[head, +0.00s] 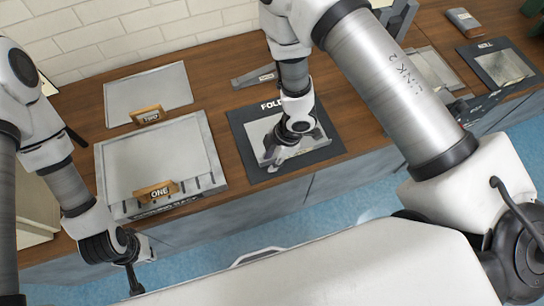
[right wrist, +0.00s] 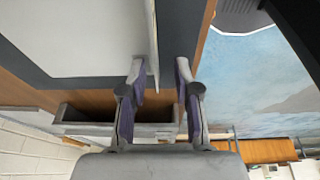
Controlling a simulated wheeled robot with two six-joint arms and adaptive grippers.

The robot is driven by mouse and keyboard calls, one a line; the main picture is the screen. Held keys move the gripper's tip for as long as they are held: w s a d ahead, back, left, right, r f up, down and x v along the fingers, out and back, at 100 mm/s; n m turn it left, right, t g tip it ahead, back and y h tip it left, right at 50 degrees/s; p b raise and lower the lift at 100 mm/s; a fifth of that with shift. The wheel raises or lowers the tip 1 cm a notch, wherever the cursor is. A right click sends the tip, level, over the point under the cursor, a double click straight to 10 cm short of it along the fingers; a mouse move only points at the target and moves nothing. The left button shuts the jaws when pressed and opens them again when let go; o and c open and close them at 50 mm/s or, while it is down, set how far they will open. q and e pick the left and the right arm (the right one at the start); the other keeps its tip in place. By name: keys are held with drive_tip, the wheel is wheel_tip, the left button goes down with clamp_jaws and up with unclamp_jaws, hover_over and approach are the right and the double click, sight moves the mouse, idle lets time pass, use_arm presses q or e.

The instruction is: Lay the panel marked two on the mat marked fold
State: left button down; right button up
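The dark mat marked FOLD (head: 243,118) lies mid-bench with a plain light panel (head: 257,131) on it. My right gripper (head: 277,150) is low over that panel, hiding part of it. In the right wrist view its fingers (right wrist: 158,75) are apart, and a thin upright light edge (right wrist: 152,45) shows between them, close to the left finger; I cannot tell if it touches. A light panel (head: 150,88) with a wooden tag (head: 148,115), whose upside-down lettering looks like TWO, lies at the back left. My left gripper (head: 133,280) hangs beyond the bench's front edge; its opening is unclear.
A grey rack (head: 205,183) at the front left holds a panel (head: 165,155) with a wooden tag ONE (head: 157,190). A small grey labelled piece (head: 255,77) lies behind the mat. Another dark mat (head: 482,62) with a light piece is at the far right.

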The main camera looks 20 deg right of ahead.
drive_tip(key=v, duration=1.2)
drive_tip(key=shift+p, duration=0.45)
drive_tip(key=s+d+f+m+h+b, duration=0.1)
drive_tip(key=s+d+f+m+b, duration=0.1)
drive_tip(key=s+d+f+m, duration=0.3)
drive_tip(key=s+d+f+m+h+b, duration=0.2)
drive_tip(key=s+d+f+m, duration=0.3)
drive_tip(key=s+f+m, duration=0.4)
wheel_tip(320, 180, down, 4)
drive_tip(key=m+b, duration=0.1)
drive_tip(key=m, duration=0.3)
drive_tip(key=shift+m, duration=0.4)
